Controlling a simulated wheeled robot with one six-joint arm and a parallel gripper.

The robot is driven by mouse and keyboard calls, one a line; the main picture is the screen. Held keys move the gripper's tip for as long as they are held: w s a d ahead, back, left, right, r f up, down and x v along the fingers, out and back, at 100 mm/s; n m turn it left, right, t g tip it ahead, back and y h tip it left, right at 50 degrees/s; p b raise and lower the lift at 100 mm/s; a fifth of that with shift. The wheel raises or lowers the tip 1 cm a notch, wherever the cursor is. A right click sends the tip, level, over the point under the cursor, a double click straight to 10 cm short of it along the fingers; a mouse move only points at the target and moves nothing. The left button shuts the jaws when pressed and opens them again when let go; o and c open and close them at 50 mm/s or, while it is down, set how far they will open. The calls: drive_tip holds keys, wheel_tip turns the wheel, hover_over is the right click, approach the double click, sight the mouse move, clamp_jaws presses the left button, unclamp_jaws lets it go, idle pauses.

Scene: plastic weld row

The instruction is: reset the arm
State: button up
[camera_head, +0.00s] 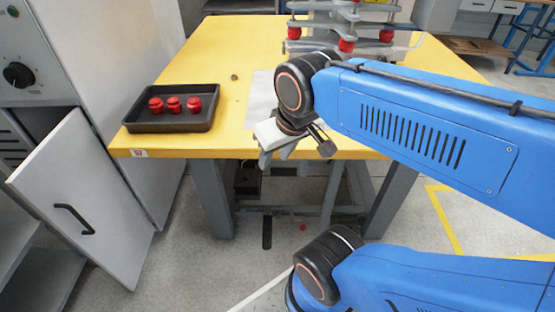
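My blue arm reaches in from the right side of the picture. Its end bends down at the front edge of the yellow table (225,60). My gripper (277,151), with pale grey fingers, hangs at that edge, over or just in front of it. The arm's end partly hides it, so I cannot tell how far the fingers are apart. I see nothing clearly held in it.
A black tray (135,122) with three red knob-like parts (174,104) sits at the table's left corner. A pale sheet (262,92) lies beside my arm. A grey fixture with red parts (345,45) stands behind. A cabinet door (88,205) hangs open at left.

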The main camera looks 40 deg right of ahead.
drive_tip(key=shift+s+f, duration=0.45)
idle(1.2)
